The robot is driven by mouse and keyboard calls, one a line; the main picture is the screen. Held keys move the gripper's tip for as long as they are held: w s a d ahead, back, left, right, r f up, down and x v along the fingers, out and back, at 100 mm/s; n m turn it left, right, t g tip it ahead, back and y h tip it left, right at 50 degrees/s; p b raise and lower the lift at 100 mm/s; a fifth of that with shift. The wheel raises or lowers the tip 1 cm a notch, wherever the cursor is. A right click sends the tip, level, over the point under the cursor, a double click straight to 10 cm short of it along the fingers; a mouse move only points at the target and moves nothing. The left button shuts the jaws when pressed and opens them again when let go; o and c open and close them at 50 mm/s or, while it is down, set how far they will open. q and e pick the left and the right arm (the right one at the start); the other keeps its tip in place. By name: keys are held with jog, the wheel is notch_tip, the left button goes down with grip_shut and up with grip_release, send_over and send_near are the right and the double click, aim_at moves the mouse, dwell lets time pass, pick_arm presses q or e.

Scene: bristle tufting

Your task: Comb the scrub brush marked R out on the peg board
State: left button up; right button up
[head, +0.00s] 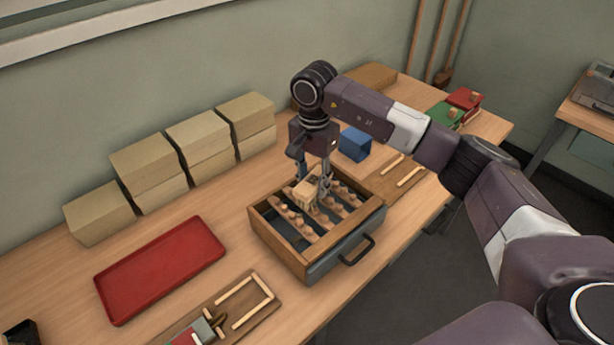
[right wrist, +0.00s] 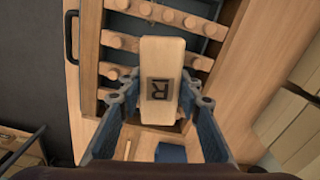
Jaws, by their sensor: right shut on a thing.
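The scrub brush marked R (right wrist: 160,85) is a pale wooden block with a dark framed R on its back. My right gripper (right wrist: 160,104) is shut on its sides. In the head view the brush (head: 306,193) is held at the peg board (head: 325,239), a wooden frame with rows of round pegs and a grey front with a handle. The right gripper (head: 318,186) points down from above. My left gripper is not in view.
A red tray (head: 160,268) lies left of the peg board. Stacked tan boxes (head: 150,165) line the wall. A blue bin (head: 355,144) stands behind the board. A board with wooden strips (head: 245,302) lies in front.

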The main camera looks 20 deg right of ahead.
jog(key=shift+s+d+f, duration=0.1)
jog(key=shift+s+d, duration=0.15)
jog(key=shift+s, duration=0.55)
jog(key=shift+s+d+f, duration=0.1)
jog(key=shift+s+d, duration=0.15)
jog(key=shift+s, duration=0.6)
jog(key=shift+s+d, duration=0.25)
jog(key=shift+s, duration=0.55)
jog(key=shift+w+a+b, duration=1.3)
jog(key=shift+w+b, duration=0.15)
jog(key=shift+w, duration=2.45)
jog(key=shift+s+d+r, duration=0.1)
jog(key=shift+s+d, duration=0.15)
jog(key=shift+s, duration=0.45)
jog(key=shift+s+d+f, duration=0.1)
jog(key=shift+s+d, duration=0.1)
jog(key=shift+s, duration=0.45)
jog(key=shift+s+d+r, duration=0.1)
jog(key=shift+s+d, duration=0.15)
jog(key=shift+s, duration=0.45)
jog(key=shift+s+b, duration=0.1)
jog(key=shift+b, duration=0.45)
jog(key=w+a+r+p, duration=0.1)
jog(key=w+r+p, duration=0.2)
jog(key=r, duration=0.3)
jog(key=shift+w+a+r, duration=0.15)
jog(key=shift+w+a, duration=0.05)
jog(key=shift+w, duration=0.4)
